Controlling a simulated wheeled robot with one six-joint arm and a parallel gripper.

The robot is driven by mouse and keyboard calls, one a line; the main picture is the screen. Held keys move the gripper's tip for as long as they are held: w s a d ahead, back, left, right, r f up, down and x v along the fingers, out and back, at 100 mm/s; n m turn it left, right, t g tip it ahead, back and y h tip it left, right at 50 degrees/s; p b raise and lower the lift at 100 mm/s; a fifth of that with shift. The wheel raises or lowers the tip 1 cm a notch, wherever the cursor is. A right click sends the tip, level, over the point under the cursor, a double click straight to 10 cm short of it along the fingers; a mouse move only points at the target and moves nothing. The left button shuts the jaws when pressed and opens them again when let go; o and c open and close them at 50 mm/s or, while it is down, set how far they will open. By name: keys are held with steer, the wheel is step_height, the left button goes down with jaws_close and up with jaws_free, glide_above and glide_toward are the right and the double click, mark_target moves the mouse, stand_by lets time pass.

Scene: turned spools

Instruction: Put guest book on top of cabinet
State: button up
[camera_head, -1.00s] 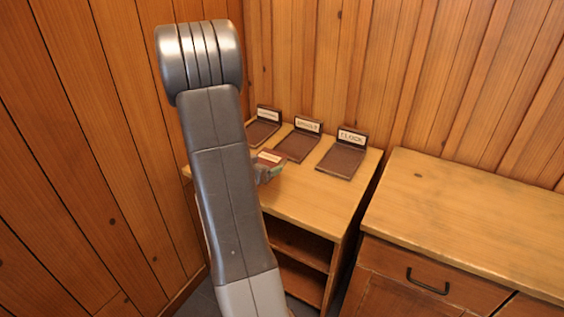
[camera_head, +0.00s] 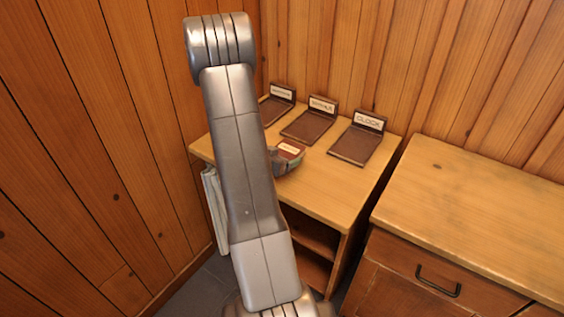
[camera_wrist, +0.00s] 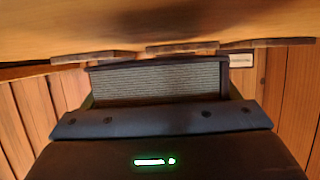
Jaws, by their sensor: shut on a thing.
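A small red-brown book with a pale label (camera_head: 291,149) shows just right of my arm in the head view, in front of the labelled stands. My gripper (camera_head: 287,163) is shut on it; my arm hides much of the gripper. In the wrist view the book's striped page block (camera_wrist: 160,83) lies just beyond the dark gripper body. The book's label is too small to read. A low wooden unit with open shelves (camera_head: 331,191) is beneath the book; I cannot tell whether they touch. A wooden cabinet with a drawer (camera_head: 480,206) stands to the right, its top bare.
Three dark stands with upright name plates line the back of the shelf unit: left (camera_head: 275,109), middle (camera_head: 307,127) and right (camera_head: 354,146), which reads CLOCK. They look empty. Pale cloth (camera_head: 214,209) hangs at the unit's left side. Wood-panelled walls close in left and behind.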

steer(key=shift+f, duration=0.9)
steer(key=shift+f, duration=0.25)
steer(key=o, duration=1.1)
steer(key=shift+r, duration=0.1)
steer(key=shift+c, duration=0.2)
steer(key=shift+r, duration=0.25)
steer(key=v, duration=1.2)
